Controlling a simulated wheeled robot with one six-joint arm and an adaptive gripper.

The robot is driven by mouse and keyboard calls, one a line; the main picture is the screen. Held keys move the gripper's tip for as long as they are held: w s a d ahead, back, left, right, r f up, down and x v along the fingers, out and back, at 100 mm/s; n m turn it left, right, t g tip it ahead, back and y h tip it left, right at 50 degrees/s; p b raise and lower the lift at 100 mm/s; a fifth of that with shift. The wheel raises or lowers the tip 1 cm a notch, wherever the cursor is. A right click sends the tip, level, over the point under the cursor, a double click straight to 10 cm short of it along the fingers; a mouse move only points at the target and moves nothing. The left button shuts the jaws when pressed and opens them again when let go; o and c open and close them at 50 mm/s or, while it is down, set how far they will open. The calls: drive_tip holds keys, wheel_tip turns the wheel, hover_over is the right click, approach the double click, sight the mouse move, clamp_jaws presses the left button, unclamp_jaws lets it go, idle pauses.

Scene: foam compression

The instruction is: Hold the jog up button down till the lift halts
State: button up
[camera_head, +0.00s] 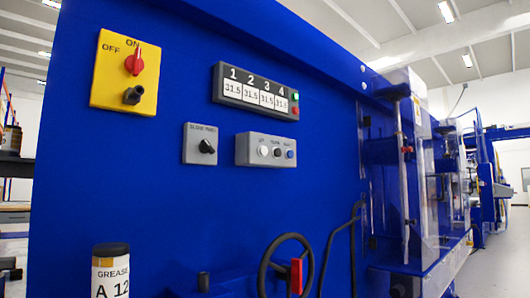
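A grey button box (245,150) is fixed to the blue machine panel, right of centre. It carries a white button (263,151), a dark button (277,152) and a blue button (290,154) in a row. The small labels above them are too blurred to read surely, so I cannot tell which is jog up. Above the box, a dark display (228,87) numbered 1 to 4 reads about 31.5 in each field. A green lamp (295,95) and a red one (295,113) sit at its right end. My gripper is not in view.
A yellow plate (112,88) holds a red rotary switch (134,62) near ON. A grey selector box (194,157) is left of the buttons. A handwheel (271,246) with a red handle (296,276) and a grease canister (110,275) stand below. The space before the buttons looks clear.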

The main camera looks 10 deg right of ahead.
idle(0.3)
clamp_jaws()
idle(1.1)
